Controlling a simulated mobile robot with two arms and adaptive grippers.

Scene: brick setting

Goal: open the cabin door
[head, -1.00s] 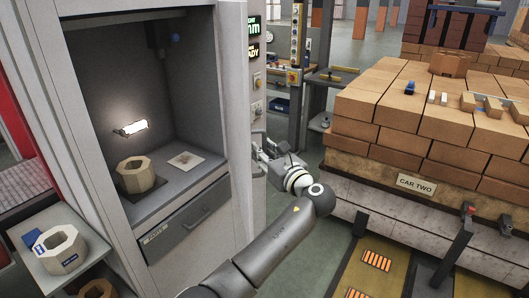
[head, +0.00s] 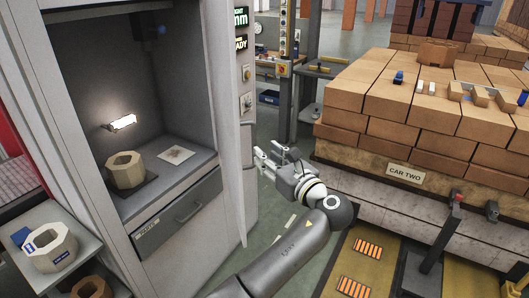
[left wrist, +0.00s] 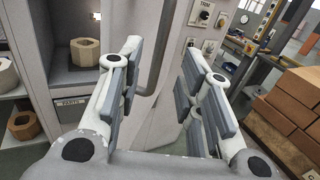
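The grey cabin (head: 190,240) stands at the left of the head view, with a lit recess facing me. A pale upright panel (head: 249,190), which looks like the cabin door, shows nearly edge-on at its right side. My left gripper (head: 262,154) is open beside this panel's outer side. In the left wrist view its two fingers (left wrist: 160,75) are spread wide, with a grey upright bar handle (left wrist: 154,50) on a pale surface showing between them. I cannot tell whether the fingers touch the bar. My right gripper is not in view.
The recess holds a hexagonal ring block (head: 126,171). A shelf (head: 85,262) with another ring sticks out at lower left. A brick-laden cart (head: 400,190) marked CAR TWO stands at right. Floor between cabin and cart is partly open.

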